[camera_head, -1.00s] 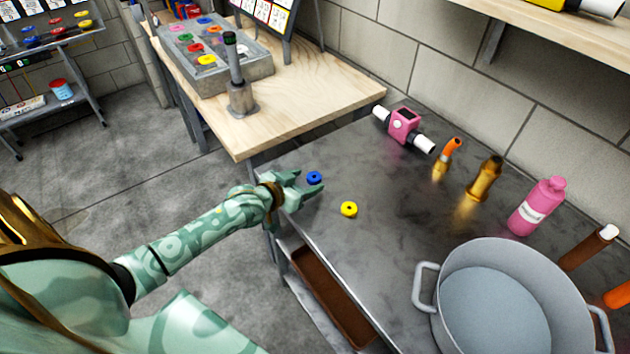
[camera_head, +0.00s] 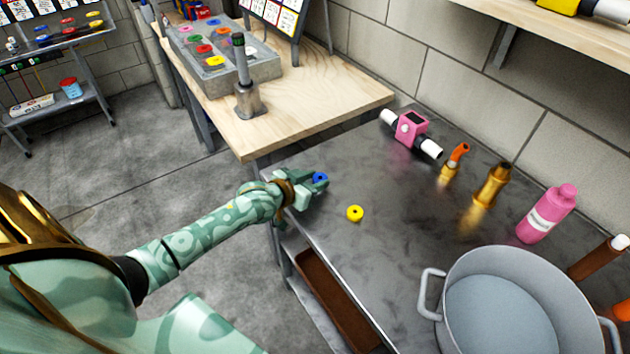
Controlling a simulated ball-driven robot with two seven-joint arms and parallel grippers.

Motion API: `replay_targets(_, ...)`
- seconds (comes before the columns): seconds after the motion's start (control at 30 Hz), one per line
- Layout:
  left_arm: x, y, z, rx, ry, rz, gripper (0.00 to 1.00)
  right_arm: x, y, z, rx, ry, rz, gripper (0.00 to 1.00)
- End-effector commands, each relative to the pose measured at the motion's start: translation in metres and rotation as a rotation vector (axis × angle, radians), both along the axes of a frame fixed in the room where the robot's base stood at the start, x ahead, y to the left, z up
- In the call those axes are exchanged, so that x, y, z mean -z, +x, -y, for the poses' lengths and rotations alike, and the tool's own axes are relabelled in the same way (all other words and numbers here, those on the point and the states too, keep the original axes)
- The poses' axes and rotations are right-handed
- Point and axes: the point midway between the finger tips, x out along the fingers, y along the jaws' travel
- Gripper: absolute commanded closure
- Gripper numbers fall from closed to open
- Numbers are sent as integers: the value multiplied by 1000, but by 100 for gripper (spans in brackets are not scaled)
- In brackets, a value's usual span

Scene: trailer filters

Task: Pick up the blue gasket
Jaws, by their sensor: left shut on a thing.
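The blue gasket (camera_head: 320,177) is a small blue ring at the left edge of the dark metal table (camera_head: 392,185). My left gripper (camera_head: 317,182) reaches in from the left and is shut on the gasket, with its green fingers on either side of it. The fingers cover part of the ring. I cannot tell whether the gasket is touching the tabletop. My right gripper is not in view.
A yellow gasket (camera_head: 355,213) lies just right of my left gripper. A large grey pot (camera_head: 487,262) stands at the front right. A pink device (camera_head: 411,128), brass fittings (camera_head: 492,185) and a pink bottle (camera_head: 546,214) line the back. A wooden table (camera_head: 300,108) adjoins at the far left.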

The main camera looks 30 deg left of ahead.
Motion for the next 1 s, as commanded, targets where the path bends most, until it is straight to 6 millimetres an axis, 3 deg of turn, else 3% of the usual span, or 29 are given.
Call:
replay_targets(0.13,-30,0,0,0,0,6,87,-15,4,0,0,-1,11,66)
replay_targets(0.4,-97,-49,28,0,-4,5,87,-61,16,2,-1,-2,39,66)
replay_targets(0.7,-118,-109,60,-1,-3,1,87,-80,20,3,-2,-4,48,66)
replay_targets(1.0,-122,-123,67,-4,0,1,87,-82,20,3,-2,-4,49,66)
